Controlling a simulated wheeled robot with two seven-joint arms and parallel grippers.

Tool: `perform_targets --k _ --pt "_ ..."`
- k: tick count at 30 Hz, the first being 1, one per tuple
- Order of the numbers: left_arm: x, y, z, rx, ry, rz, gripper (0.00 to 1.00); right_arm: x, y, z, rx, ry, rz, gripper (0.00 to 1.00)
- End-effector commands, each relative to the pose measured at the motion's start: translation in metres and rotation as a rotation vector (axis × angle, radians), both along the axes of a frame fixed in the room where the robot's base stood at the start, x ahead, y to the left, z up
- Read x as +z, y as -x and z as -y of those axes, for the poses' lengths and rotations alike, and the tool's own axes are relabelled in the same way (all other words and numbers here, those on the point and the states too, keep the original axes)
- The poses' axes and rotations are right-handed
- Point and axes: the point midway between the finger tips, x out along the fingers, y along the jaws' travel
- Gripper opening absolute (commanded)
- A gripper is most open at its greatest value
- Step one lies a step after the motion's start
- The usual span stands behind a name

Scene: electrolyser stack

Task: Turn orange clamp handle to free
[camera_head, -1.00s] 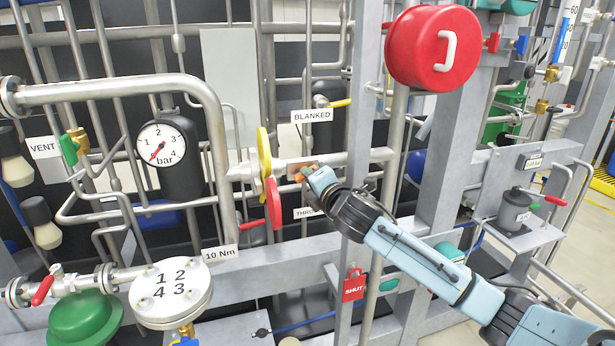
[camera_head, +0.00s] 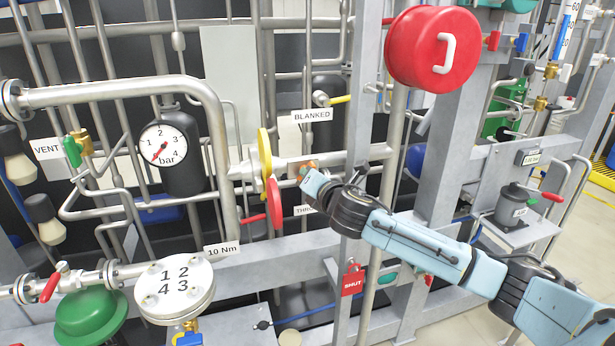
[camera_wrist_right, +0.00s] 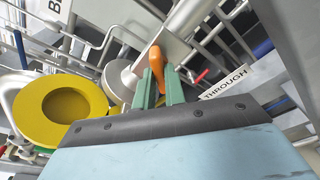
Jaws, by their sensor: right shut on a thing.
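The orange clamp handle (camera_wrist_right: 157,62) shows in the right wrist view between the green fingers of my right gripper (camera_wrist_right: 158,82), which is shut on it. In the head view the handle (camera_head: 309,164) is a small orange patch on the pipe by the yellow and red discs, mostly hidden by my right gripper (camera_head: 306,176). My right arm reaches in from the lower right. My left gripper is not in view.
A yellow disc (camera_head: 264,155) and a red disc (camera_head: 274,203) stand just left of the gripper. A BLANKED sign (camera_head: 312,116) is above, and a THROUGH sign (camera_wrist_right: 228,82) is close by. A grey upright post (camera_head: 358,120) stands behind the arm.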

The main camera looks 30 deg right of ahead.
Motion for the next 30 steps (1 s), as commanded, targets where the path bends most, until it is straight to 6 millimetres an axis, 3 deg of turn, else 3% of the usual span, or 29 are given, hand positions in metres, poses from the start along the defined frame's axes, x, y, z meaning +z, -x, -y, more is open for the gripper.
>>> perform_targets --k 6,17,26,27,30 --pt "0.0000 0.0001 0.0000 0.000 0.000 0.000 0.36 0.0009 -0.0003 -0.0005 -0.001 0.287 -0.069 0.00" --pt "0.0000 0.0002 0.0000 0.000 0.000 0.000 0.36 0.0002 -0.0001 -0.0007 -0.001 0.340 -0.084 0.00" --pt "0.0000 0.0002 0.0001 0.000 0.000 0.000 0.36 0.0007 -0.0005 -0.0020 -0.001 0.684 -0.166 0.00" --pt "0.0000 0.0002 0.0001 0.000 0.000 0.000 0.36 0.0000 -0.0003 -0.0018 -0.001 0.683 -0.167 0.16" --pt "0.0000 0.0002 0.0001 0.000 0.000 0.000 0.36 0.0001 -0.0003 -0.0019 0.000 0.679 -0.166 0.29"
